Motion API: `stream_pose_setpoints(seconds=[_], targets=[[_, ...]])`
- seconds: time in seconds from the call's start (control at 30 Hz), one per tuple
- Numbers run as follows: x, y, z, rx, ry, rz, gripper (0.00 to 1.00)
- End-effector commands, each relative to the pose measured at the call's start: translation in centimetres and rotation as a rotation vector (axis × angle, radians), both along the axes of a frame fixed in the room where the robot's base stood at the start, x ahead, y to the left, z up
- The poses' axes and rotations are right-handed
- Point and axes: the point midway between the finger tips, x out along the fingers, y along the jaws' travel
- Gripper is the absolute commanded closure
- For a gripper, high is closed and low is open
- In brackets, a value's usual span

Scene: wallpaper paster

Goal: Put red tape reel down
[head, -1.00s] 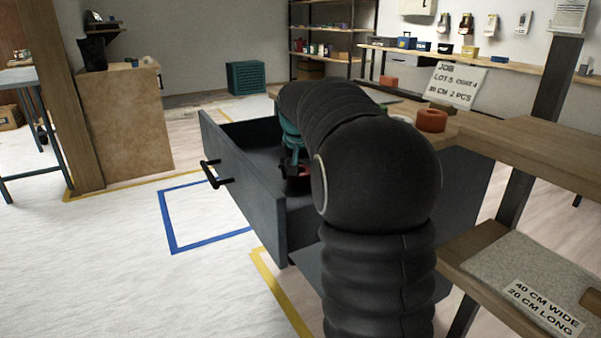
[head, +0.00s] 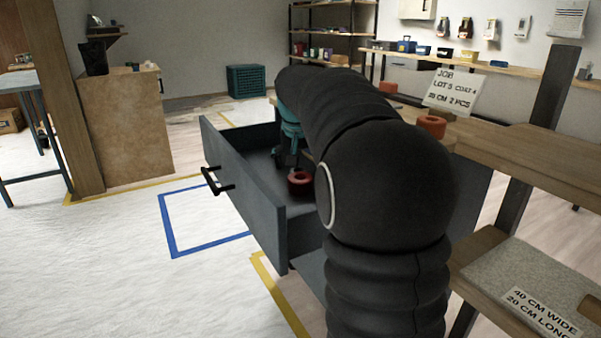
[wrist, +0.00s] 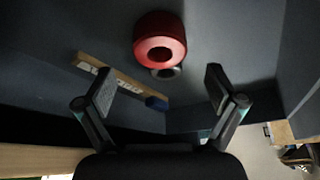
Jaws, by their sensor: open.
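The red tape reel (head: 301,184) lies inside the open grey drawer (head: 243,190). In the head view my gripper (head: 284,160) is partly hidden behind my arm, above the drawer and just left of the reel.
In the wrist view a grey ring (wrist: 166,72) shows beside the reel, and a wooden stick (wrist: 120,76) with a blue end lies on the drawer floor. An orange-red roll (head: 431,126) and a job sign (head: 452,90) stand on the bench at right.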

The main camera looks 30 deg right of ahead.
Motion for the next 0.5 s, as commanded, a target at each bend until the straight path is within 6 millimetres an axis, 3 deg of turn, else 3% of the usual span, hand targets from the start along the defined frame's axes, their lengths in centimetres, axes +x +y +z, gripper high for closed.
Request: stream_pose_setpoints(seconds=[0.03,0.2,0.5], targets=[[-0.3,0.2,1.3,-0.001,-0.003,0.000,0.06],[-1.3,0.9,4.0,0.000,-0.002,0.000,0.06],[-2.1,1.3,6.0,0.000,0.000,0.000,0.06]])
